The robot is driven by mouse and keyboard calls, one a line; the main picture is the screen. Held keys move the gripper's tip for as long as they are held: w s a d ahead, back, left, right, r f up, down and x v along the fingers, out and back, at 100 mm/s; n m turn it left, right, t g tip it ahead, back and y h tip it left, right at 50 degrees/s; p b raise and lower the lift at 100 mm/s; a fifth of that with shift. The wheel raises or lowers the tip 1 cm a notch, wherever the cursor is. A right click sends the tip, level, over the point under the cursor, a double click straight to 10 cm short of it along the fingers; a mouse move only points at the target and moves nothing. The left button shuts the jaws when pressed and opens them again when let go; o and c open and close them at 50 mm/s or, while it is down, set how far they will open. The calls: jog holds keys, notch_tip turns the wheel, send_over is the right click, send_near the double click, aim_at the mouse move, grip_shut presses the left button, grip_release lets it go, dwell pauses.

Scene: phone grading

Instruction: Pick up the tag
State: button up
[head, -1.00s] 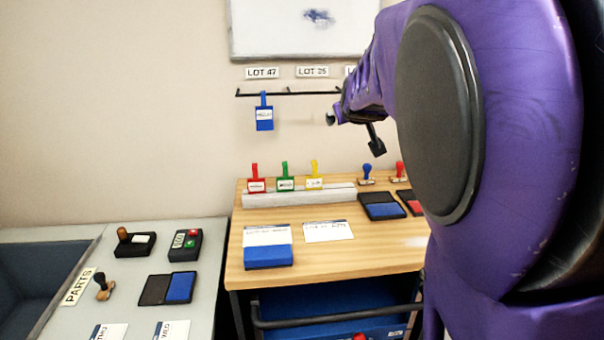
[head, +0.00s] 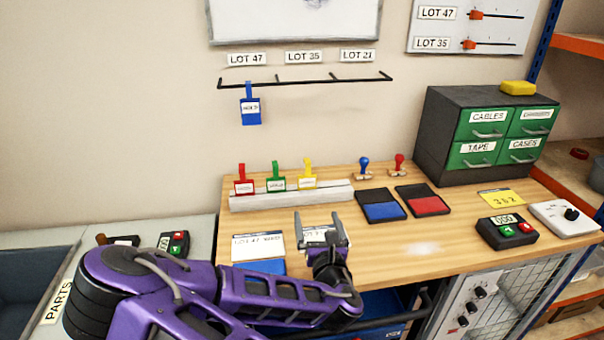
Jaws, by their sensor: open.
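Three tags stand in a pale slotted rack (head: 290,199) on the wooden table: a red tag (head: 244,186), a green tag (head: 277,183) and a yellow tag (head: 307,180). A blue tag (head: 250,110) hangs from the black wall rail (head: 310,81) under the LOT 47 label. My gripper (head: 318,217) is open and empty, with its two fingers apart and pointing away from me. It is over the table, in front of the rack and below the yellow tag in the picture.
A blue ink pad (head: 385,211) and a red ink pad (head: 429,205) lie right of the rack. Blue and red stamps stand behind them. A dark drawer cabinet (head: 438,137) stands at the back right. Bare table lies around the pale smudge (head: 425,248).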

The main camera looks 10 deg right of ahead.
jog(key=shift+s+f+n+y, duration=0.3)
jog(key=shift+s+f+n, duration=0.1)
jog(key=shift+n, duration=0.4)
jog(key=b, duration=0.2)
jog(key=shift+w+f+b, duration=0.2)
jog(key=shift+w+b, duration=0.1)
jog(key=shift+w, duration=0.1)
jog(key=w+b, duration=0.1)
jog(key=b, duration=0.3)
jog(key=shift+w, duration=0.2)
send_near(307, 181)
jog(key=w, duration=0.5)
jog(key=shift+w+a+f, duration=0.1)
jog(key=shift+a+f, duration=0.1)
jog(key=shift+f, duration=0.1)
jog(key=w, duration=0.5)
jog(key=shift+d+r, duration=0.2)
jog(key=shift+d, duration=0.05)
jog(key=shift+c, duration=0.2)
